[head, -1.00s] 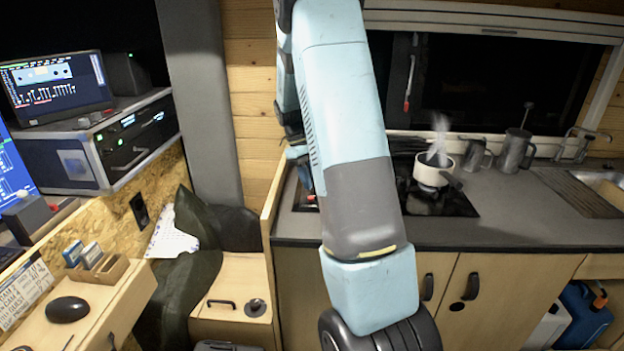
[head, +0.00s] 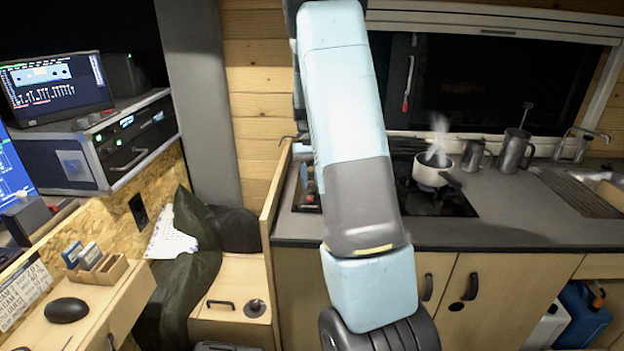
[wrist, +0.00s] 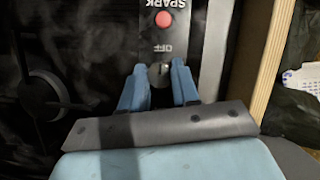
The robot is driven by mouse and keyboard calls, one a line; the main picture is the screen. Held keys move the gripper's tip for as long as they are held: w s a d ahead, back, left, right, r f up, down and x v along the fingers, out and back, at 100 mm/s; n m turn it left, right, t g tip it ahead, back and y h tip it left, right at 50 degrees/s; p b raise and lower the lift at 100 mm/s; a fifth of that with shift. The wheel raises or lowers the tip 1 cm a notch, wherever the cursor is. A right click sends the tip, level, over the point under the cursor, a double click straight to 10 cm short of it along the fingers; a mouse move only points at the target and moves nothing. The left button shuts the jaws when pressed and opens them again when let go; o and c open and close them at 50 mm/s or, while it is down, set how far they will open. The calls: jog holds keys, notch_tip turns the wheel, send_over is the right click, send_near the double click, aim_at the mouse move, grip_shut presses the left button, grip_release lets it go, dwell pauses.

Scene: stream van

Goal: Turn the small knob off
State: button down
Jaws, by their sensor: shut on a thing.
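In the wrist view my gripper (wrist: 158,80) has its two blue fingers on either side of the small knob (wrist: 160,69), closed on it. Only a bit of the knob's top shows between the fingers. The knob sits on a narrow dark panel (wrist: 187,48), just beside the printed word OFF. A red round button (wrist: 163,19) lies further along the panel, by the word SPARK. The knob's exact pointing direction is too small to tell. In the head view my arm hides the gripper and the knob.
The black hob (head: 440,200) carries a white pot (head: 428,176) with steam above it. Metal jugs (head: 475,155) stand behind, to the right. A wooden edge (wrist: 270,60) runs close beside the panel in the wrist view. The counter (head: 500,222) right of my arm is clear.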

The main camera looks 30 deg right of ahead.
dwell(0.4)
jog(key=c, duration=0.8)
grip_release()
jog(key=v, duration=1.3)
jog(key=shift+w+d+r, duration=0.1)
jog(key=shift+w+r, duration=0.05)
jog(key=shift+r, duration=0.15)
